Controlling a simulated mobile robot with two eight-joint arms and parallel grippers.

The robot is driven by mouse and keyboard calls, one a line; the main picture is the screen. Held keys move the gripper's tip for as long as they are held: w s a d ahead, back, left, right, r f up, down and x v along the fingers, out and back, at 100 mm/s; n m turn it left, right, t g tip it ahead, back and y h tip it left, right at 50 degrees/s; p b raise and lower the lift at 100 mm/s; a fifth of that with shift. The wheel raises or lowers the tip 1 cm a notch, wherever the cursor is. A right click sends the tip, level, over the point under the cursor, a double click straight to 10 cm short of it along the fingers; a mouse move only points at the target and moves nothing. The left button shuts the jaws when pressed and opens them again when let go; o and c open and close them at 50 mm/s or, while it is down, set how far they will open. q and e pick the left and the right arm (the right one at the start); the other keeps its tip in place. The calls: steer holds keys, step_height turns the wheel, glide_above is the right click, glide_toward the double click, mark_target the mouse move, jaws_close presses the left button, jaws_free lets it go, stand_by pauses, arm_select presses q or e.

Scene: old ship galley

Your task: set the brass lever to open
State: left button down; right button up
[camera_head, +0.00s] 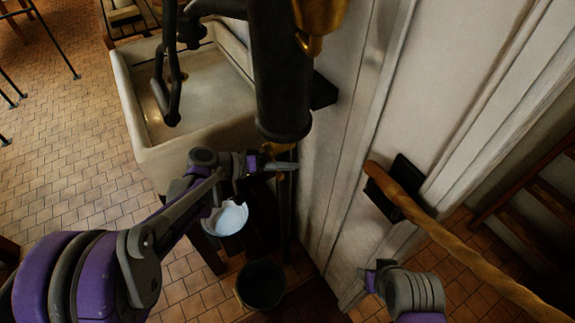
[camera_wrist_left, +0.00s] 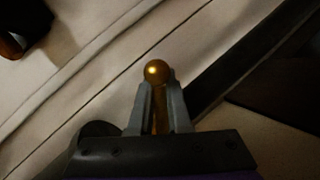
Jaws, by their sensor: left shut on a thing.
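The brass lever ends in a round golden knob (camera_wrist_left: 156,71), seen in the left wrist view between my left fingers. My left gripper (camera_head: 274,164) is shut on the lever just below the knob, with one grey finger on each side. In the head view only a small bit of brass (camera_head: 281,176) shows under the fingers, below the dark upright pipe. The rest of the lever and its pivot are hidden, so I cannot tell its setting. My right gripper (camera_head: 374,277) is low at the wall's right side, apart from the lever; its finger opening is not clear.
A dark thick pipe (camera_head: 280,75) with a brass fitting (camera_head: 320,18) stands above my left gripper. A pale sink (camera_head: 150,145) is behind left. A white bucket (camera_head: 228,218) and a dark bucket (camera_head: 262,285) stand below. A twisted wooden rail (camera_head: 460,245) crosses at right.

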stand_by(0.4)
arm_select(q)
steer(key=c, duration=0.9)
jaws_free()
steer(key=shift+o, duration=0.2)
steer(key=v, duration=1)
steer(key=shift+a+r, duration=0.2)
steer(key=shift+a, duration=0.15)
steer(key=shift+s, duration=0.15)
steer(key=shift+c, duration=0.3)
